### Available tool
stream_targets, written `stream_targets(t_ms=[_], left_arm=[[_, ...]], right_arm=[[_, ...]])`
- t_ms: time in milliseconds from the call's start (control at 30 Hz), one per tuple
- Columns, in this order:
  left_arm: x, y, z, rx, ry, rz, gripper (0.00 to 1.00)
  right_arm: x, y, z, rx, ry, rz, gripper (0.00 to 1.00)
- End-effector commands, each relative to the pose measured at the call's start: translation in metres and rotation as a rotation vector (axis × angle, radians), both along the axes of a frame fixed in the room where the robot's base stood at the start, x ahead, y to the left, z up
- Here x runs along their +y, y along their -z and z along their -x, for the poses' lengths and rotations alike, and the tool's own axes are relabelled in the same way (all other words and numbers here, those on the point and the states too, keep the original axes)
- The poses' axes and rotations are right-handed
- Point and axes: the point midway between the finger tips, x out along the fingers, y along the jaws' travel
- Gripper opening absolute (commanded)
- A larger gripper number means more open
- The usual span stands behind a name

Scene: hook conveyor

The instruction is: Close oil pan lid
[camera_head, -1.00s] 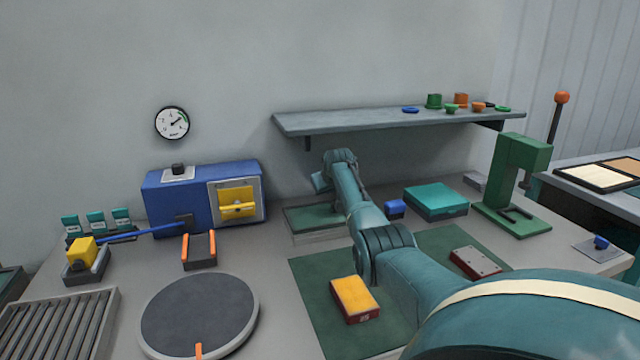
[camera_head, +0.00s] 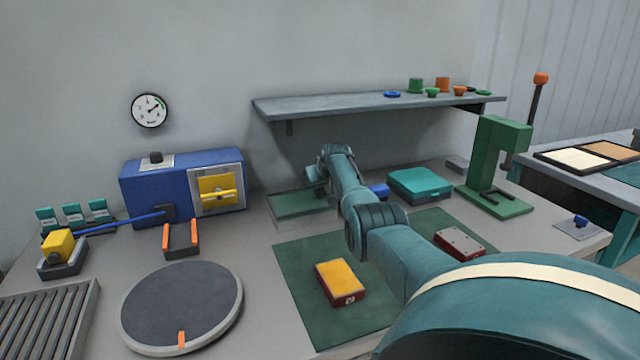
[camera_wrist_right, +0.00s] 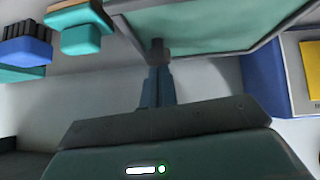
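A shallow pan (camera_head: 290,211) with a green inside and a pale rim stands by the wall, under the shelf. My right arm reaches over the bench to its right end. The wrist view shows what looks like the pan's grey rim and green face (camera_wrist_right: 215,22) at the top. My right gripper (camera_wrist_right: 157,62) points at this rim, its fingers close together, with a small dark block at their tips. I cannot tell whether that block is part of the pan, or whether it touches the rim. No separate lid can be made out. My left gripper is not in view.
A blue machine (camera_head: 155,200) with a yellow panel stands left of the pan. A teal box (camera_head: 420,183) and a green press (camera_head: 490,165) stand to the right. A shelf (camera_head: 360,103) hangs above. A yellow-topped box (camera_head: 340,282) lies on the green mat.

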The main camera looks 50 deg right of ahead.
Motion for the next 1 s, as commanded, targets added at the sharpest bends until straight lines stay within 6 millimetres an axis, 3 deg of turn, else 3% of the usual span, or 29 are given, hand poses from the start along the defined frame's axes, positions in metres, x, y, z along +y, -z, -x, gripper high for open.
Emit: stream_targets(t_ms=[233,400,533,1000], left_arm=[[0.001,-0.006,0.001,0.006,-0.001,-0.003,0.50],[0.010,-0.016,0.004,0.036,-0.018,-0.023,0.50],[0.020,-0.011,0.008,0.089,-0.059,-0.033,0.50],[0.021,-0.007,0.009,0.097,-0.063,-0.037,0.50]], right_arm=[[0.001,-0.004,0.001,0.010,0.000,-0.002,0.00],[0.005,-0.031,-0.002,0.006,-0.002,-0.001,0.00],[0.009,-0.049,-0.004,0.004,-0.003,0.003,0.00],[0.026,-0.078,0.028,0.000,-0.003,0.005,0.00]])
